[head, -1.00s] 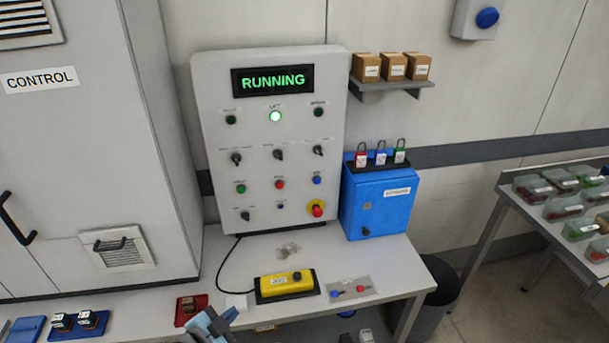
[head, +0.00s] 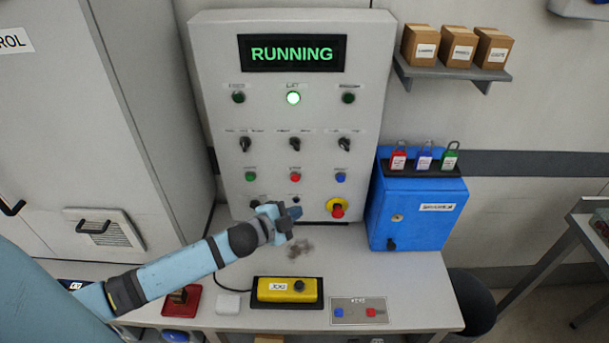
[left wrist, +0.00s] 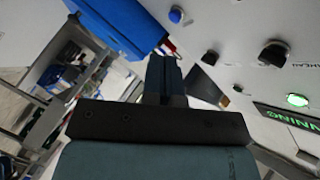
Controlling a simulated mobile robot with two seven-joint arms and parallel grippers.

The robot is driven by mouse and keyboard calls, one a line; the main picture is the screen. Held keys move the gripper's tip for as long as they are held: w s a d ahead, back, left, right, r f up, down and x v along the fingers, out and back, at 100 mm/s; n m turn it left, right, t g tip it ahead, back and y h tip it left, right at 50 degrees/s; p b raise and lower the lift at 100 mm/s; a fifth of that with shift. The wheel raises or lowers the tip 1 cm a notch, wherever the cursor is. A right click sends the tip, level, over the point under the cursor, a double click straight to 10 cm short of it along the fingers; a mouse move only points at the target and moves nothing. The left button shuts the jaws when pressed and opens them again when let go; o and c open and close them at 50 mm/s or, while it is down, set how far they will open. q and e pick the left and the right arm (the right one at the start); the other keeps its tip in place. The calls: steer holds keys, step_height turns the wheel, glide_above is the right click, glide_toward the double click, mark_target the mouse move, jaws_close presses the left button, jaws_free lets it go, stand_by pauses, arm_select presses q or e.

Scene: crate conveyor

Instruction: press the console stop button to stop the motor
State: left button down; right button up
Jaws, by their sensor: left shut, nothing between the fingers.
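The console (head: 375,110) is a light grey upright panel with a green "RUNNING" display (head: 292,53), which also shows in the left wrist view (left wrist: 288,122). One green lamp (head: 293,98) is lit. A red button (head: 295,177) sits mid-row between a green and a blue button; its label is too small to read. A red mushroom button on a yellow collar (head: 337,208) is at the lower right. My left gripper (head: 292,215) is shut and empty, in front of the console's lower part, below the red button. Its closed fingers show in the left wrist view (left wrist: 165,75). Contact cannot be told.
A blue box (head: 415,215) with small padlocks on top stands right of the console. A yellow pendant (head: 287,290) and a key plate (head: 359,311) lie on the bench (head: 420,290). A grey cabinet (head: 150,110) stands at left. A shelf (head: 450,72) holds boxes.

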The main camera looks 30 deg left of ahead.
mark_target(295, 178)
arm_select(q)
steer(key=shift+s, duration=0.15)
arm_select(e)
steer(key=shift+s, duration=0.3)
arm_select(q)
steer(key=w+a+b, duration=0.1)
steer(key=w+a, duration=0.3)
steer(key=w, duration=0.3)
steer(key=shift+w+a, duration=0.3)
arm_select(e)
steer(key=shift+w+f, duration=0.2)
steer(key=shift+f, duration=0.5)
arm_select(q)
steer(key=shift+w+a+r, duration=0.1)
steer(key=shift+w, duration=0.05)
stand_by(1.0)
steer(key=shift+w+a, duration=0.15)
steer(key=shift+w, duration=0.1)
arm_select(e)
steer(key=shift+r, duration=0.15)
